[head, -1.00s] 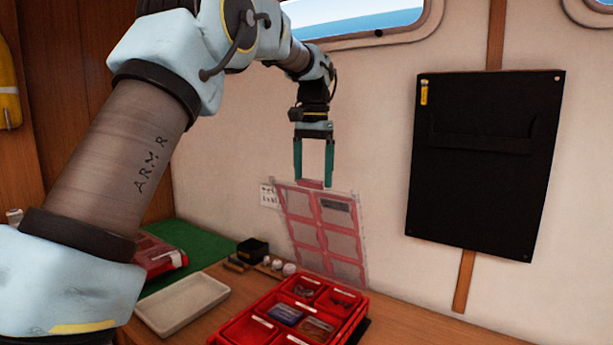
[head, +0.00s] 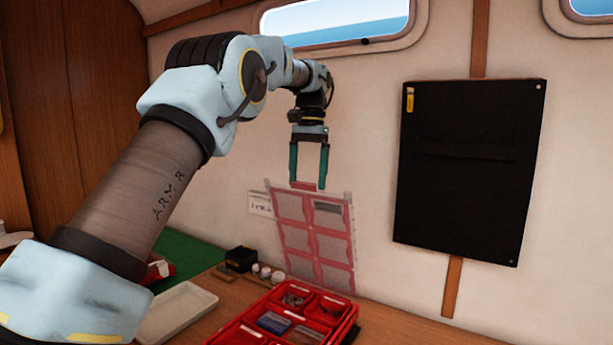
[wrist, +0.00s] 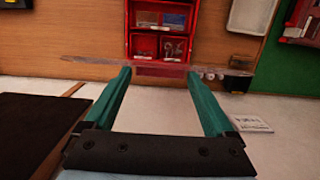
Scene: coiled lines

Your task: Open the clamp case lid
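The clamp case (head: 262,308) is a red compartment box on the wooden bench. Its clear lid with red-framed panels (head: 313,246) stands steeply raised behind it, near the wall. My gripper (head: 308,186) is above the lid's top edge, pointing down, with its green fingers wide apart. A red tab (head: 306,186) on that edge lies between the fingertips. In the wrist view the lid (wrist: 100,67) is nearly edge-on, with the red tab (wrist: 158,69) between the fingers. I cannot tell whether the fingertips touch the tab. The lid's lower edge is partly hidden behind the case.
A pale tray (head: 178,312) and green mat (head: 188,255) are left of the case. A small black box (head: 241,259) and white round items (head: 266,271) sit behind it. A black wall panel (head: 470,170) hangs at right.

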